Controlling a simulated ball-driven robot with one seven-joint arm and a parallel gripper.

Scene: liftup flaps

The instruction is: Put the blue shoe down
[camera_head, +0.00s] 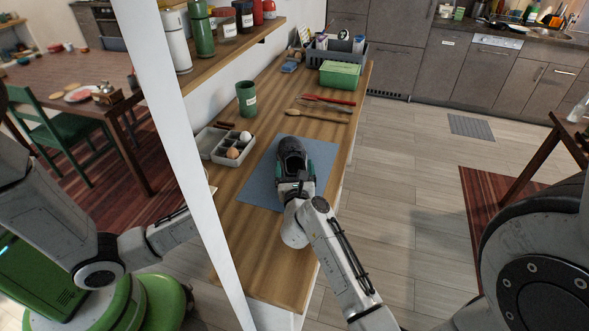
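A dark, nearly black shoe (291,153) is at the blue-grey mat (261,183) on the wooden counter; its colour looks charcoal rather than clearly blue. Its toe points away from me. My gripper (295,182) is at the shoe's near end, with teal-green parts showing on either side. The fingertips and any contact are too small and hidden to make out, so I cannot tell whether the gripper is closed on it. I cannot tell whether the sole rests on the mat or is slightly above it.
An egg tray (212,146) stands left of the mat, a green cup (246,99) behind it. Wooden spoons (318,116) and a red-handled utensil (329,100) lie beyond the mat. A green box (340,75) stands farther back. Bare counter (262,250) lies nearer me. A shelf (231,56) overhangs at upper left.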

